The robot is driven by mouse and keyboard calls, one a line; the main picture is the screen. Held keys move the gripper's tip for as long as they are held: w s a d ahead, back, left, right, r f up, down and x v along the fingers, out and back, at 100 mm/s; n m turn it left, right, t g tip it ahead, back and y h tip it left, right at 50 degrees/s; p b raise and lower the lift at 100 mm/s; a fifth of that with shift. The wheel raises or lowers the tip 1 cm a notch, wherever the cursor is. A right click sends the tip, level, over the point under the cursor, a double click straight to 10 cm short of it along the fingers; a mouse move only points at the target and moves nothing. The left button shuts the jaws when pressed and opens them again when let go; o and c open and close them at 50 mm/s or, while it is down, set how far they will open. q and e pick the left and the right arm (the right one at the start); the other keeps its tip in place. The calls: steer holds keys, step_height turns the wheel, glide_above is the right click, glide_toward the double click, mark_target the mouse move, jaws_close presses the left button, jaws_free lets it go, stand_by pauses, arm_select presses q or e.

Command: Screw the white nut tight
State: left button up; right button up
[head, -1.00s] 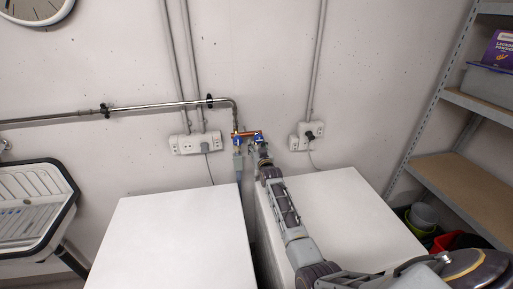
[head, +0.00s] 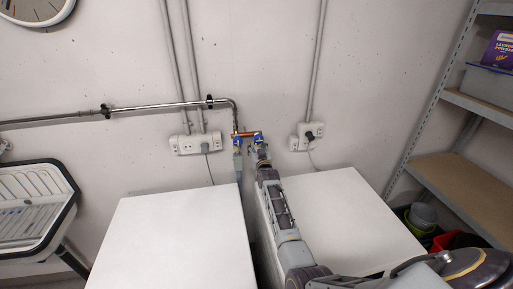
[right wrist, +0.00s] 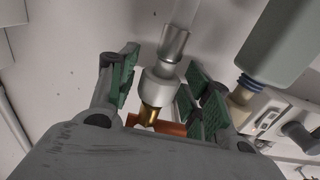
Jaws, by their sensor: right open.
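The white nut (right wrist: 160,86) is at the end of a pale hose with a metal sleeve (right wrist: 173,43), against a brass fitting (right wrist: 148,116) in the right wrist view. My right gripper (right wrist: 161,84) is open, with green-padded fingers on either side of the nut. The left finger shows a gap to it; I cannot tell if the right pads touch. In the head view my right gripper (head: 262,160) is at the blue-handled valve (head: 257,140) on the right, and the nut is too small to make out. My left gripper is not in view.
A thick grey-green cylinder (right wrist: 290,42) with a blue ring is close beside my right fingers. A second blue valve (head: 238,142) sits to the left. Two white machines (head: 175,240) stand below, with a narrow gap between them. A socket (head: 309,134) is on the wall.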

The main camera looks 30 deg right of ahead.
steer(key=c, duration=0.8)
steer(key=shift+c, duration=0.2)
